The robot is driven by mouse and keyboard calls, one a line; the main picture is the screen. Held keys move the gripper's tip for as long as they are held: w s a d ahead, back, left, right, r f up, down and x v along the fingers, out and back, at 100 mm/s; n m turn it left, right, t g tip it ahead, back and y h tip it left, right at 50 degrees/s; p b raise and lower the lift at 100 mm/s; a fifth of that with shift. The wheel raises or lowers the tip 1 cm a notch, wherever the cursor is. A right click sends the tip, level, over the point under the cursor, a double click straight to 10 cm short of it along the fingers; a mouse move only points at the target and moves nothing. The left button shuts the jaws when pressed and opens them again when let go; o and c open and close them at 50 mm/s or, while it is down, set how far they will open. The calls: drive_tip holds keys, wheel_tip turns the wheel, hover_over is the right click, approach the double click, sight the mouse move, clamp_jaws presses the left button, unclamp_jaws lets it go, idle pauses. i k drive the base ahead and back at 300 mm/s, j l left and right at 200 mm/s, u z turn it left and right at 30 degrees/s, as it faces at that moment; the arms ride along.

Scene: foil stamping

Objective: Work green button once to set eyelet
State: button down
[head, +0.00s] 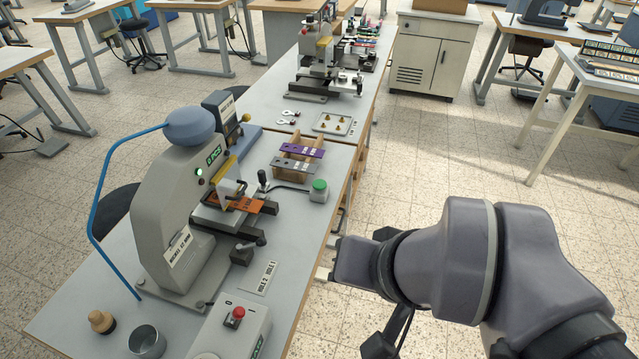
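The green button (319,185) tops a small grey box on the bench (288,236), to the right of the press. A cable runs from the box back toward the press (190,190). An orange strip (248,204) lies on the press bed under the head. My gripper (343,262) is at the lower middle, just off the bench's right edge, below and right of the green button and apart from it. Its fingers are too indistinct to show whether they are open or shut. No eyelet is clearly made out at the strip.
A control box with a red button (239,313) stands at the front. A metal cup (147,341) and a wooden-handled stamp (102,321) are at the front left. A wooden rack (297,152) holds purple and grey strips behind the green button. A small tray (333,124) holds brass pieces.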

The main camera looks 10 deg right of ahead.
sight(318, 185)
drive_tip(key=i+l+z, duration=0.15)
drive_tip(key=z, duration=0.25)
drive_tip(key=i+l+z, duration=0.15)
drive_tip(key=z, duration=0.25)
drive_tip(key=i, duration=0.05)
